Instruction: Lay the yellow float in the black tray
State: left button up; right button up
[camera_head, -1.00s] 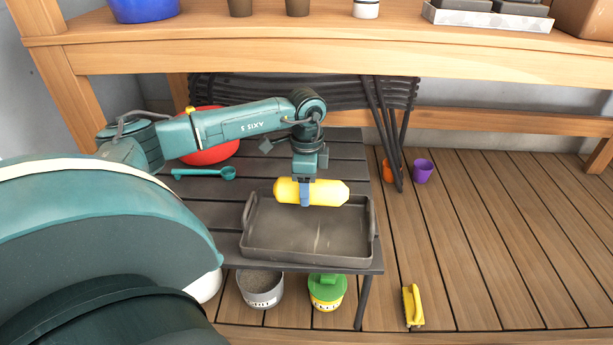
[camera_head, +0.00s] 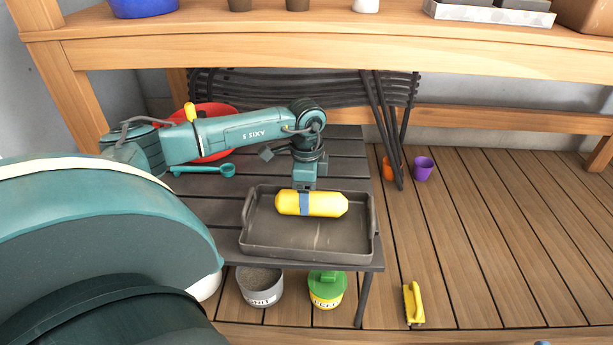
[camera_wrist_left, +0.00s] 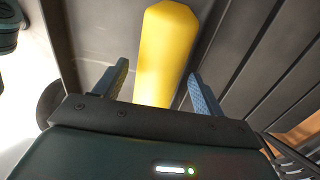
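The yellow float (camera_head: 325,205) lies on its side inside the black tray (camera_head: 300,245), in the tray's back half. It also fills the middle of the left wrist view (camera_wrist_left: 165,50). My left gripper (camera_head: 305,203) points down over the float's middle, with a blue finger in front of it. In the left wrist view the two blue fingers (camera_wrist_left: 158,82) stand either side of the float, with narrow gaps showing, so the gripper looks open around it. The float's underside is hidden.
The tray sits on a dark slatted table (camera_head: 215,210). A folded dark chair (camera_head: 385,130) leans behind. A wooden bench (camera_head: 330,60) runs above the back.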

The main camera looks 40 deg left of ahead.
pick_arm(q)
jog(key=shift+o, duration=0.8)
pick_arm(e)
jog(key=shift+w, duration=0.1)
pick_arm(q)
jog(key=shift+r, duration=0.35)
notch_tip(320, 180, up, 12)
jog(key=p, duration=0.5)
jog(key=shift+r, duration=0.25)
pick_arm(e)
jog(key=shift+d+f+n+h, duration=0.2)
jog(key=shift+d+n+h, duration=0.25)
jog(key=shift+h, duration=0.25)
jog(key=shift+r, duration=0.2)
jog(key=shift+s, duration=0.2)
